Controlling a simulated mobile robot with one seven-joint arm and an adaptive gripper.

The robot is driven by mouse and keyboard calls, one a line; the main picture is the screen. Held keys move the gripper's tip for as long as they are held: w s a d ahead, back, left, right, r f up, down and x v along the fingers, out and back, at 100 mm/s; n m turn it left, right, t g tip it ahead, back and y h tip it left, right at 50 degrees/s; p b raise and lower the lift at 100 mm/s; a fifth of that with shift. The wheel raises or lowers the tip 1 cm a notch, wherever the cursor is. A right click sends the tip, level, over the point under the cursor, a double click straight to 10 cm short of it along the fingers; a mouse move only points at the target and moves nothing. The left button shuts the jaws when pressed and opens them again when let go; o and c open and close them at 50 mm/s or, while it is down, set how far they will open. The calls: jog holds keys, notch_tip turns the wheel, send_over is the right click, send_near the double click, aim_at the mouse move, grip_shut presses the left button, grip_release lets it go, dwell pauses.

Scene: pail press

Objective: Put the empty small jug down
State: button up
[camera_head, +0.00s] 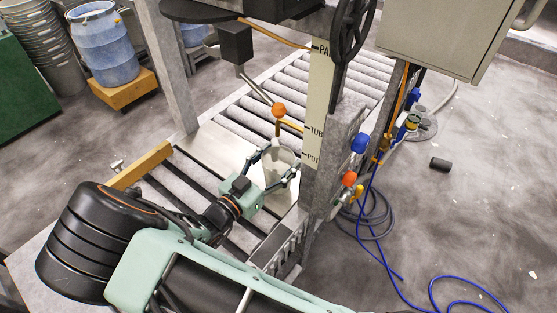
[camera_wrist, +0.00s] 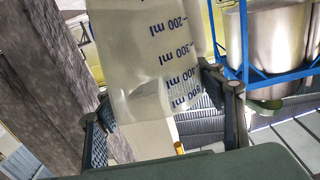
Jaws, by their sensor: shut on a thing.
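The small jug (camera_head: 278,165) is whitish and translucent. In the wrist view the jug (camera_wrist: 150,60) fills the upper middle and shows blue ml marks. No contents can be made out in it. My gripper (camera_head: 275,168) is shut on the jug, with one finger on each side. In the wrist view my gripper (camera_wrist: 165,125) has its dark pads against the jug's sides. The jug is by the roller conveyor (camera_head: 185,180), just left of the marked post (camera_head: 319,110). I cannot tell whether its base touches anything.
A lever with an orange knob (camera_head: 279,109) stands just above and behind the jug. A wooden bar (camera_head: 140,166) lies across the conveyor's left end. Blue hoses (camera_head: 376,230) lie on the floor to the right. A blue drum (camera_head: 104,45) stands back left.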

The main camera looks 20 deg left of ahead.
jog(key=shift+f, duration=0.1)
jog(key=shift+f, duration=0.15)
jog(key=o, duration=1.2)
jog(key=shift+c, duration=0.2)
jog(key=shift+r, duration=0.35)
jog(key=p+v, duration=0.2)
jog(key=v, duration=1)
